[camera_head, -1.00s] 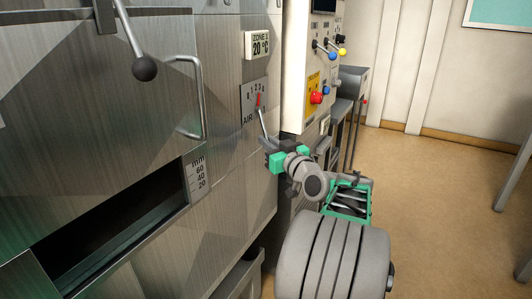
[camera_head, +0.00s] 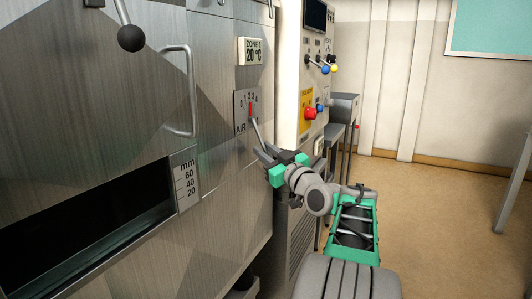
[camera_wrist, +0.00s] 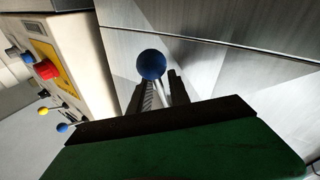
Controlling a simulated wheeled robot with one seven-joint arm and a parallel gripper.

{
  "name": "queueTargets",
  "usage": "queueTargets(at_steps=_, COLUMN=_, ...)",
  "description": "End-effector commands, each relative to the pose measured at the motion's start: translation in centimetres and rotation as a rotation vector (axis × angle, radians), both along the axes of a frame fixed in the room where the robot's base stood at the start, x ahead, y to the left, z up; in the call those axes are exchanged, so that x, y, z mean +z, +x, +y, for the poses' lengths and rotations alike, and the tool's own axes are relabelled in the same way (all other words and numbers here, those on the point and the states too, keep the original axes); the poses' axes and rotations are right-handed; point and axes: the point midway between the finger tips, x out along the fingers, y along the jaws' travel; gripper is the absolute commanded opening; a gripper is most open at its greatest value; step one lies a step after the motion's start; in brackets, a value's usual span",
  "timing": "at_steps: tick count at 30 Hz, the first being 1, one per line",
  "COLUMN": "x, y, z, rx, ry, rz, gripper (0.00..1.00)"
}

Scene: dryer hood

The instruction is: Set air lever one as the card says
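The air lever (camera_head: 256,132) is a thin rod on a plate marked AIR (camera_head: 241,115), on the metal front in the head view. A red pointer on the plate stands upright near the middle of its numbered scale; the exact mark is too small to tell. My gripper (camera_head: 268,157) is at the lever's lower end, and its knob is hidden there. In the wrist view a dark blue ball knob (camera_wrist: 151,64) on a thin rod shows at the fingertips of my gripper (camera_wrist: 160,86). The dark fingers are apart, one on each side; contact cannot be told. No readable card shows.
A bar handle (camera_head: 181,92) and a black-knobbed lever (camera_head: 131,39) are to the left. A ZONE sign reading 20 °C (camera_head: 251,51) is above the plate. A control cabinet with a red knob (camera_head: 310,113) stands right of my gripper. Open floor (camera_head: 440,200) lies further right.

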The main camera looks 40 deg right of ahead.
Motion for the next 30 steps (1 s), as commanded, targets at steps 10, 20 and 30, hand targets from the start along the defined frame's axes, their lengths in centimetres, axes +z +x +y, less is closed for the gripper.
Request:
queueTargets(at_steps=10, x=0.0, y=-0.2, z=-0.1, rx=-0.002, ry=0.000, rz=-0.001, gripper=0.31)
queueTargets(at_steps=20, x=-0.9, y=-5.8, z=0.2, rx=-0.006, ry=0.001, rz=-0.001, gripper=0.31)
queueTargets(at_steps=30, x=-1.4, y=-7.7, z=0.6, rx=0.000, ry=0.000, rz=0.000, gripper=0.31)
